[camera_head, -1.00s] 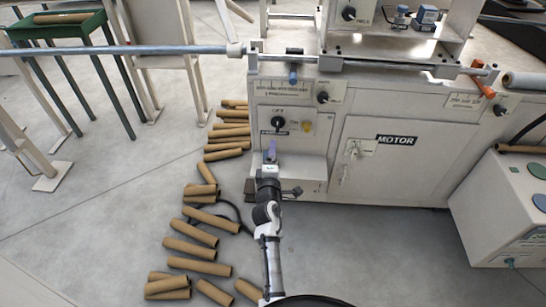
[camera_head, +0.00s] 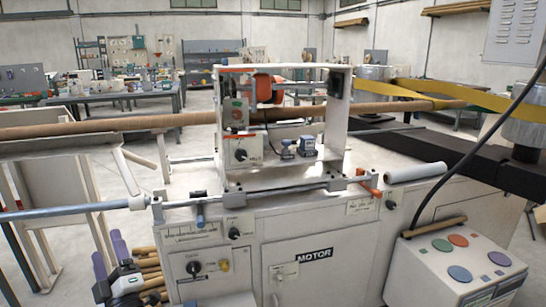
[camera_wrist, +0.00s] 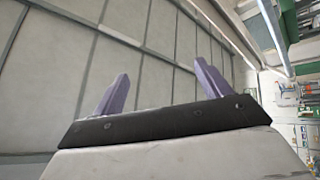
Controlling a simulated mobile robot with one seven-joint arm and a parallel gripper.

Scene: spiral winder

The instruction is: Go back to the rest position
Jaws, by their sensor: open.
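My gripper (camera_head: 110,262) shows at the lower left of the head view, with its purple fingers pointing up. It is open and nothing is between the fingers. It is in front of the left end of the beige winder machine (camera_head: 318,268), and I cannot tell the exact gap. Most of my arm is out of the head view.
A blue-grey rod (camera_head: 75,209) sticks out left from the machine near my gripper. Cardboard tubes (camera_head: 152,270) lie on the floor behind the gripper. A control box (camera_head: 455,268) with coloured buttons stands at right. A long brown tube (camera_head: 120,126) spans the back.

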